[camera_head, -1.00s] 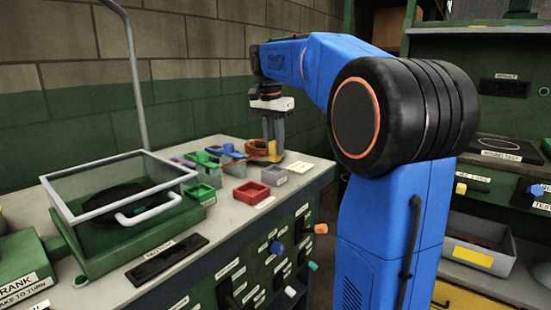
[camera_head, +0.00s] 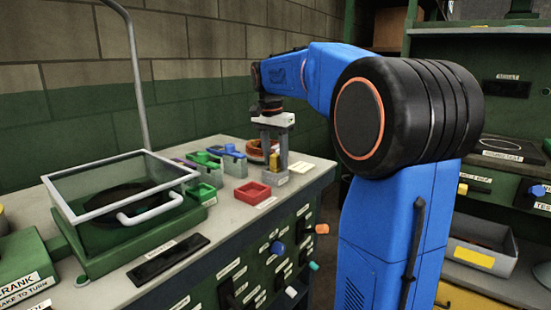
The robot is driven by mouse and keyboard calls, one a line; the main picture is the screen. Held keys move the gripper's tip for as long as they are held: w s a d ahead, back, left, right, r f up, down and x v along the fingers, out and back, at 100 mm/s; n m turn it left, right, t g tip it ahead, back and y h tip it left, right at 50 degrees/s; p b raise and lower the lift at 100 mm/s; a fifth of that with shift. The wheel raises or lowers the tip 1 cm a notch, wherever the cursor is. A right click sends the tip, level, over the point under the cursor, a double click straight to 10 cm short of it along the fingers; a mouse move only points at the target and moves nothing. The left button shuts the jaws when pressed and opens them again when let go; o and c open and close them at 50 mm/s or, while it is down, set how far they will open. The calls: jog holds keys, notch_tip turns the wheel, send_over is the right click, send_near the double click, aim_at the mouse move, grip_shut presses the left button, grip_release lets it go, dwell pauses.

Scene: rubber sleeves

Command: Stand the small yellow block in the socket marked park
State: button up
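The small yellow block (camera_head: 275,161) stands upright between the two fingers of my gripper (camera_head: 274,163), near the right end of the bench. My gripper points straight down and appears shut on the block. A grey socket (camera_head: 274,177) is directly below the fingertips. The block's lower end is at or just above its top; I cannot tell whether it is inside. The word park cannot be read at this size.
A red tray (camera_head: 252,192) and green tray (camera_head: 203,193) lie to the left. White labels (camera_head: 301,167) lie at right.

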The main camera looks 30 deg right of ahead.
aim_at(273, 156)
notch_tip(273, 156, up, 12)
jog(key=a, duration=0.1)
jog(key=s+a+f+n+t, duration=0.1)
jog(key=s+a+f+n, duration=0.3)
jog(key=s+f, duration=0.6)
jog(key=s+a+f+n+t+y, duration=0.1)
jog(key=s+a+f+n, duration=0.4)
jog(key=s+f, duration=0.5)
jog(key=s+a+f+n+t, duration=0.2)
jog(key=s+a+f+n, duration=0.3)
jog(key=s+f, duration=0.5)
jog(key=shift+a+f, duration=0.25)
jog(key=shift+a, duration=0.15)
jog(key=shift+s, duration=0.1)
